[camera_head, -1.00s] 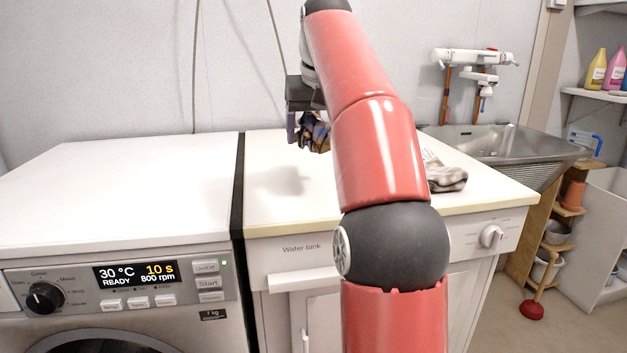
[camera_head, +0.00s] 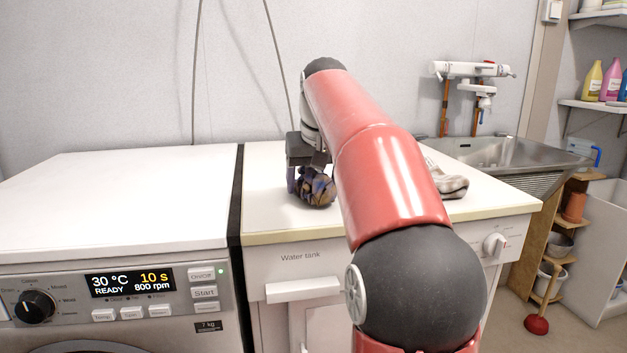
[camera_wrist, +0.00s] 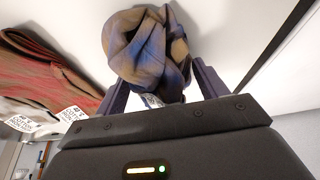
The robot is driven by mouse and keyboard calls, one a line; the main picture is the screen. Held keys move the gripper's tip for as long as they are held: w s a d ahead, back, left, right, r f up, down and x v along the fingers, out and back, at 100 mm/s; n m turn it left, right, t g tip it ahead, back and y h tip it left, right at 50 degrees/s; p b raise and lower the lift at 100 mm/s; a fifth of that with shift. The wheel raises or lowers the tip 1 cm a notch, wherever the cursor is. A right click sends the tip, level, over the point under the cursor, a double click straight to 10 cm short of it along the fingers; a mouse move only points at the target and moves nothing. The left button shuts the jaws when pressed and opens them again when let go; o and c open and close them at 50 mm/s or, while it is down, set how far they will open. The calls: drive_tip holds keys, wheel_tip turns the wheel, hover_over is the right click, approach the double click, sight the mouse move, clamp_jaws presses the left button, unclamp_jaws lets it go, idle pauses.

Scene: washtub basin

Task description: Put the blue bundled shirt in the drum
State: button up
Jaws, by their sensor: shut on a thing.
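The blue bundled shirt (camera_head: 317,188), a crumpled ball of blue and tan-brown cloth, is at the white water-tank counter in the head view. My gripper (camera_head: 306,176) points down and is shut on it; it is low, at or just above the counter, and I cannot tell if it touches. In the wrist view the bundle (camera_wrist: 146,45) sits between the two purple fingers of my gripper (camera_wrist: 160,78). The washing machine (camera_head: 100,300) is at the lower left. Only the top edge of its round door (camera_head: 92,346) shows; the inside of the drum is hidden.
Another cloth (camera_head: 446,180) lies on the counter's right side, partly behind my arm. Reddish-brown cloth with white labels (camera_wrist: 35,65) shows at the wrist view's left. A metal sink (camera_head: 500,152) is beyond. The machine's white top (camera_head: 115,195) is clear.

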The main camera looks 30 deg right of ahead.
drive_tip(key=shift+f, duration=0.15)
drive_tip(key=o, duration=1.1)
